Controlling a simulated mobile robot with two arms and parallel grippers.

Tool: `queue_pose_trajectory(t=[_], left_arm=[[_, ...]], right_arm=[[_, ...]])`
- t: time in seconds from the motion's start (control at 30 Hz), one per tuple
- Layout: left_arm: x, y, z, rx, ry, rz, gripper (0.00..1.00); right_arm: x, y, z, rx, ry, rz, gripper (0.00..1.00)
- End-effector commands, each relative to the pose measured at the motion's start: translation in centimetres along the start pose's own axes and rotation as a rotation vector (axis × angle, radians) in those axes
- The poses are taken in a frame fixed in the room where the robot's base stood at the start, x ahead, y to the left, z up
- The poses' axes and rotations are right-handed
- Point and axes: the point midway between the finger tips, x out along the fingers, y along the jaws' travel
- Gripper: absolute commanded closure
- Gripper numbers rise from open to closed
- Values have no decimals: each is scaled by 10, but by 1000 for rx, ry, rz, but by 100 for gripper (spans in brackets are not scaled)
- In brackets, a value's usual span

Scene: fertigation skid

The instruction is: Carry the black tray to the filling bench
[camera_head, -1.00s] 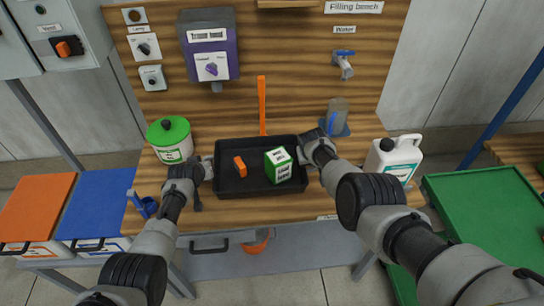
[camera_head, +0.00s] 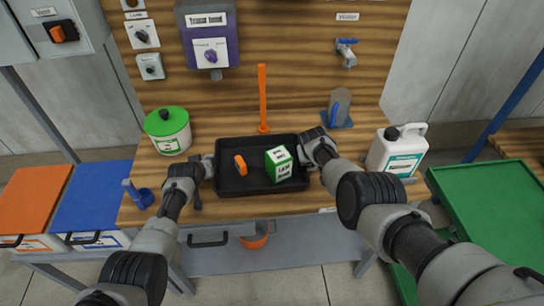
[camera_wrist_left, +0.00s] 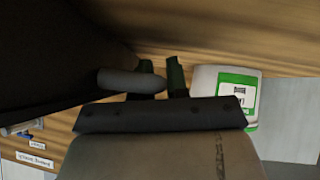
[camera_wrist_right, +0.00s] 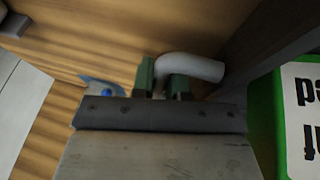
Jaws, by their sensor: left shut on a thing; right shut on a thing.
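The black tray (camera_head: 262,188) is level over the wooden filling bench (camera_head: 225,208), near its front edge. I cannot tell whether it touches the bench top. An orange piece (camera_head: 240,164) and a green-and-white box (camera_head: 279,164) are inside it. My left gripper (camera_head: 207,168) is at the tray's left end, shut on a grey handle (camera_wrist_left: 130,80), which shows in the left wrist view. My right gripper (camera_head: 314,150) is at the right end, shut on the other grey handle (camera_wrist_right: 192,68), seen in the right wrist view.
A white tub with a green lid (camera_head: 168,131) stands left of the tray and a white jug (camera_head: 398,150) right. An orange post (camera_head: 262,98) and a blue-based holder (camera_head: 338,108) stand behind. A blue holder (camera_head: 139,195) is at the front left corner.

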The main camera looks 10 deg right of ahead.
Motion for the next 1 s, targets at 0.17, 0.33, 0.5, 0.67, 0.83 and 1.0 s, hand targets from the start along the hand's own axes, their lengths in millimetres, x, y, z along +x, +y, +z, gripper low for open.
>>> queue_pose_trajectory(t=[0.17,0.33,0.5,0.67,0.83,1.0], left_arm=[[6,-4,6,0,0,-3,79],[6,-3,6,0,0,-2,60],[5,-2,5,0,0,-1,60],[3,-2,6,0,1,0,60],[-8,-2,6,1,1,0,60],[-28,-3,6,0,2,-1,60]], right_arm=[[8,1,3,1,1,4,79],[7,0,3,0,0,2,60],[7,-1,3,0,0,1,60],[7,-1,3,0,0,1,60],[7,-1,3,0,0,0,60],[7,-1,3,0,0,0,60]])
